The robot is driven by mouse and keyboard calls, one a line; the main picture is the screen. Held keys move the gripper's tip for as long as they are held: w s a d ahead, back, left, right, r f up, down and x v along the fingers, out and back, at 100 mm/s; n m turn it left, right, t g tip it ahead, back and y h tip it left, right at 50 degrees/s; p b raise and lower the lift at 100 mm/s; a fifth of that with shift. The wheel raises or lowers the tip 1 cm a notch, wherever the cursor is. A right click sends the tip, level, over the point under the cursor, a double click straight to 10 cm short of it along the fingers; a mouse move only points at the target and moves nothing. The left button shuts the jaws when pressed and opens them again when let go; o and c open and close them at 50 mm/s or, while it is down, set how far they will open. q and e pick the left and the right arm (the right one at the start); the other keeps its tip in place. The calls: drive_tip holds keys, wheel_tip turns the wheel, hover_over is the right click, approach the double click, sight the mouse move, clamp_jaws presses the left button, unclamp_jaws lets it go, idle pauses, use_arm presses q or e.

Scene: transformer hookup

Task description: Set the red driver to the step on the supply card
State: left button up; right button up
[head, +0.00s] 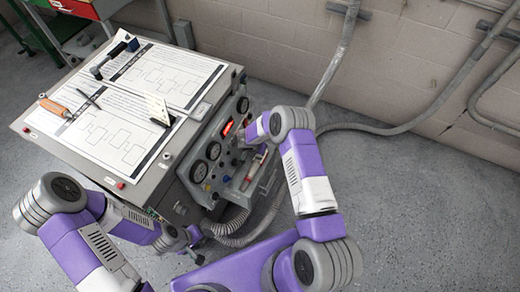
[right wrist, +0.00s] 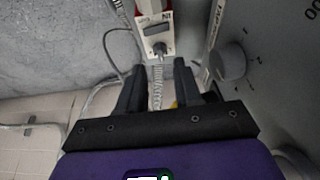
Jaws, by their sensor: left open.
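The red driver, with a red and cream body, sits at the panel's lower right in the head view (head: 256,166). In the right wrist view a red and cream tool (right wrist: 154,28) with a small grey window lies beyond my fingers; its setting is too small to read. My right gripper (right wrist: 158,80) is open, with nothing clearly held between its fingers. My left gripper (head: 195,252) is open and empty, low beside the cabinet's front. A small cream card (head: 158,108) stands on the cabinet top; its writing is unreadable.
The cabinet's front panel holds gauges (head: 214,150), a lit red display (head: 228,128) and knobs. A grey dial (right wrist: 229,60) is close right of my right gripper. A screwdriver (head: 53,107) and a hammer-like tool (head: 112,60) lie on top. A corrugated hose (head: 232,228) hangs below.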

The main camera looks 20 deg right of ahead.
drive_tip(key=v, duration=0.2)
drive_tip(key=shift+s+a+r+p, duration=0.1)
drive_tip(key=shift+r+p, duration=0.2)
drive_tip(key=shift+o, duration=0.2)
drive_tip(key=shift+o, duration=0.5)
drive_tip(key=shift+d+f+n+b, duration=0.1)
drive_tip(key=shift+d+n+b, duration=0.2)
drive_tip(key=shift+n+b, duration=0.15)
drive_tip(key=shift+s+d+n+t+y+b, duration=0.15)
drive_tip(key=shift+d+n+t+y+b, duration=0.4)
drive_tip(key=shift+n, duration=0.4)
drive_tip(key=shift+s+f+y, duration=0.1)
drive_tip(key=shift+y, duration=0.15)
drive_tip(key=shift+n, duration=0.3)
drive_tip(key=b+x, duration=0.3)
drive_tip(key=x, duration=0.4)
drive_tip(key=shift+f, duration=0.1)
